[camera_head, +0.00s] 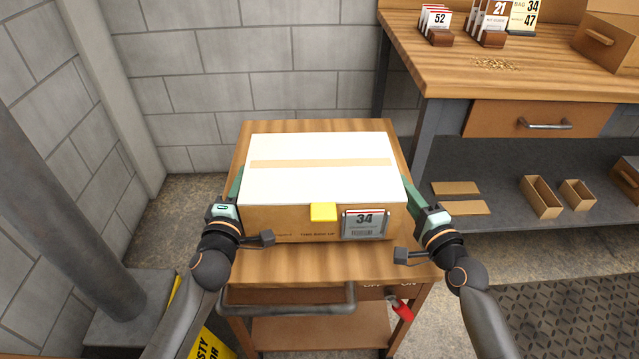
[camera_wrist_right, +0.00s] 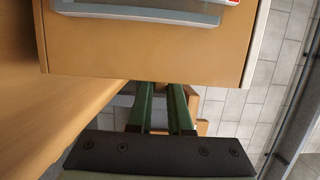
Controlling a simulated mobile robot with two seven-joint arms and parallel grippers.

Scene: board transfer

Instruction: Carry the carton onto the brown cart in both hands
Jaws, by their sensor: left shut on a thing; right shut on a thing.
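The carton (camera_head: 300,179) is a brown box with a white top, a tan tape strip, a yellow tab and a tag reading 34. It is level, over the wooden top of the brown cart (camera_head: 300,263), within its edges. I cannot tell whether it touches the top. My left gripper (camera_head: 237,187) is shut on the carton's left side. My right gripper (camera_head: 410,192) is shut on its right side. In the right wrist view the carton (camera_wrist_right: 150,50) fills the upper part, with the green fingers (camera_wrist_right: 163,105) reaching to it; their tips are hidden.
A workbench (camera_head: 440,68) with number cards stands at the right, with a shelf of small boxes (camera_head: 540,197) below. A grey post (camera_head: 60,190) stands at the left. The cart's handle (camera_head: 288,308) faces me. A block wall (camera_head: 250,60) is behind.

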